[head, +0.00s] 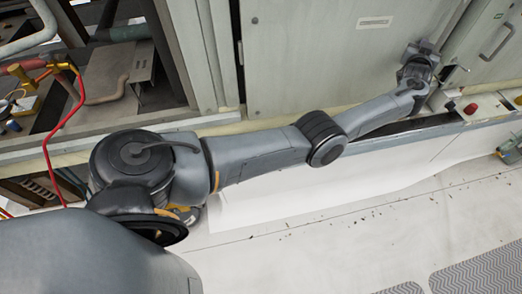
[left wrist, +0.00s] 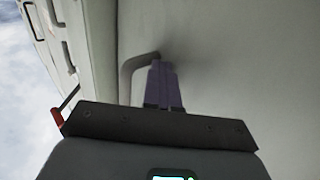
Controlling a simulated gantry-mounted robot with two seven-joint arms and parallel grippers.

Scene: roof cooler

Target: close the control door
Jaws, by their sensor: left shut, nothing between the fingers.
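The control door, seemingly the large grey-green panel (head: 310,50) with a small label, stands upright across the upper middle of the head view. My left arm reaches across below it. My left gripper (head: 422,48) is at its right edge. In the left wrist view the left gripper (left wrist: 162,66) is shut and empty, close to the grey panel surface (left wrist: 230,80). A curved grey handle (left wrist: 130,78) is just left of the fingers; I cannot tell whether they touch it. Whether the door is fully flush is unclear. My right gripper is not in view.
A neighbouring panel with a bar handle (head: 497,42) is at the upper right. A ledge with a red knob (head: 470,108) lies below it. An open bay with pipes and a red hose (head: 62,125) is at left. The pale floor (head: 320,245) in front is mostly clear.

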